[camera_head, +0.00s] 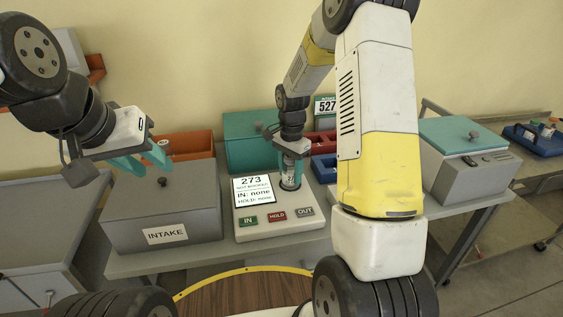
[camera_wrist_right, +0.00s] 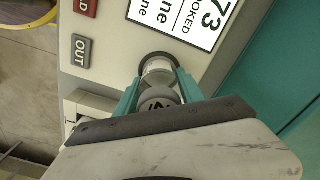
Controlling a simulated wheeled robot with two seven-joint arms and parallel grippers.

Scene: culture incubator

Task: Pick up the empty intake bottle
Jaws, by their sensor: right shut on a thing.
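A small clear bottle with a pale cap and a dark-lettered label (camera_wrist_right: 158,98) stands in the round socket of the console. My right gripper (camera_head: 291,160) reaches down over it, and its teal fingers are shut on the bottle from both sides. In the right wrist view the right gripper (camera_wrist_right: 158,82) has one finger on each side of the bottle. The bottle's contents cannot be made out. My left gripper (camera_head: 118,170) hangs above the grey INTAKE box (camera_head: 165,215), its teal fingers apart and empty.
The console (camera_head: 276,222) has IN, HOLD and OUT buttons and a screen reading 273. A teal box (camera_head: 248,130), orange bin (camera_head: 188,145) and blue bin (camera_head: 324,168) stand behind. A grey teal-lidded box (camera_head: 462,165) is at right. A blue tray (camera_head: 535,138) lies further right.

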